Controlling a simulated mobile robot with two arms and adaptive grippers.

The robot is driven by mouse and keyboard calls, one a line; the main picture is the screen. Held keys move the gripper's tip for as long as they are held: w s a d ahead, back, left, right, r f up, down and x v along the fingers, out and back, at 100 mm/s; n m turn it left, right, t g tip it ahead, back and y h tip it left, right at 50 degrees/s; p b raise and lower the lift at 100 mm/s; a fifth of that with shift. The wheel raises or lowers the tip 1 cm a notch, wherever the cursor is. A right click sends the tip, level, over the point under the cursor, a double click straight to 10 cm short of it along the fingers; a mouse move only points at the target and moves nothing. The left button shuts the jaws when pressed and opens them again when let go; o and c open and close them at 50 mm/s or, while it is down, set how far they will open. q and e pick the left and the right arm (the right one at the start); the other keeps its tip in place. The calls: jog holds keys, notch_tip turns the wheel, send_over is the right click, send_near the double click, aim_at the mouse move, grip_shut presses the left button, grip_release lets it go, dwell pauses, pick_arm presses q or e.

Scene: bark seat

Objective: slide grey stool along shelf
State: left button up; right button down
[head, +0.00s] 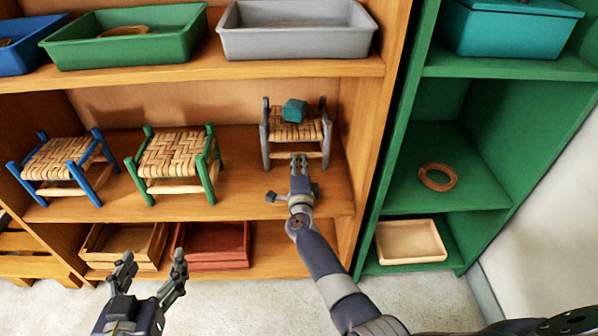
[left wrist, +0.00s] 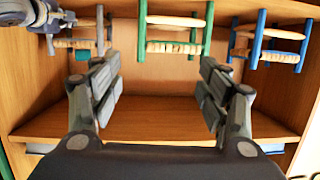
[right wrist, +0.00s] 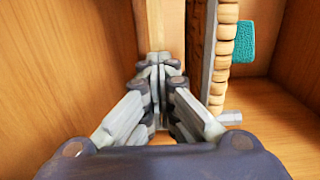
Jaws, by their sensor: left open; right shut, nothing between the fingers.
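The grey stool (head: 267,140) has grey legs and a woven seat. It stands upright at the right end of the middle shelf (head: 240,195), near the right side wall. A teal block (head: 295,110) rests on its seat. My right gripper (head: 300,160) is shut and empty at the stool's front, below the seat. In the right wrist view, its fingertips (right wrist: 160,62) are close to a pale wooden rail and the grey frame (right wrist: 202,60); I cannot tell whether they touch. My left gripper (head: 150,262) is open and empty, low in front of the shelf unit.
A green stool (head: 180,155) and a blue stool (head: 62,162) stand to the left on the same shelf. A wooden box (head: 125,245) and a red box (head: 215,245) sit below. Bins line the shelf above. Bare shelf separates the green and grey stools.

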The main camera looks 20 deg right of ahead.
aim_at(298, 157)
jog(key=b+x, duration=0.2)
jog(key=x, duration=0.1)
jog(key=shift+w+d+f, duration=0.1)
jog(key=shift+w, duration=0.25)
pick_arm(q)
notch_tip(298, 157, up, 17)
jog(key=s+d+t+h+b, duration=0.1)
jog(key=s+t+h, duration=0.1)
jog(key=t, duration=0.8)
jog(key=shift+s+d+f+h, duration=0.2)
jog(key=shift+d+h, duration=0.1)
jog(key=shift+h, duration=0.4)
pick_arm(e)
jog(key=x, duration=0.2)
jog(key=shift+w, duration=0.3)
